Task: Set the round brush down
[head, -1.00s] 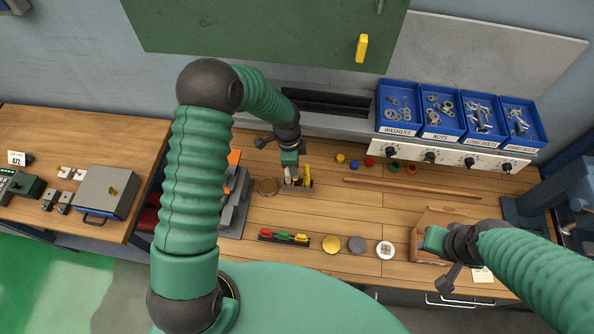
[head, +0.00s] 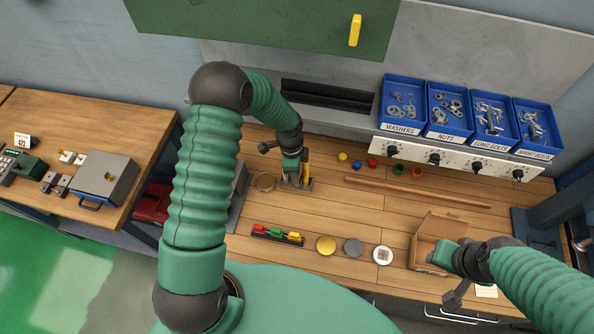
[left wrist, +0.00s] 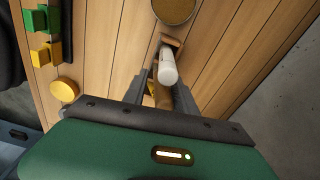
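The round brush, seen as a brown shaft with a white cylindrical part (left wrist: 167,68), lies between the fingers of my left gripper (left wrist: 160,92) in the left wrist view. The fingers appear closed around it. In the head view my left gripper (head: 291,176) is low over the bench, beside a round tin (head: 265,182), and the arm hides most of the brush. The tin also shows in the left wrist view (left wrist: 174,9). My right gripper (head: 442,254) is at the open cardboard box (head: 424,238); its fingers are not clear.
A rack of coloured blocks (head: 277,233) and several discs, one yellow (head: 326,246), lie nearer me. A long wooden rod (head: 415,191) lies to the right. Bench boards between them are clear.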

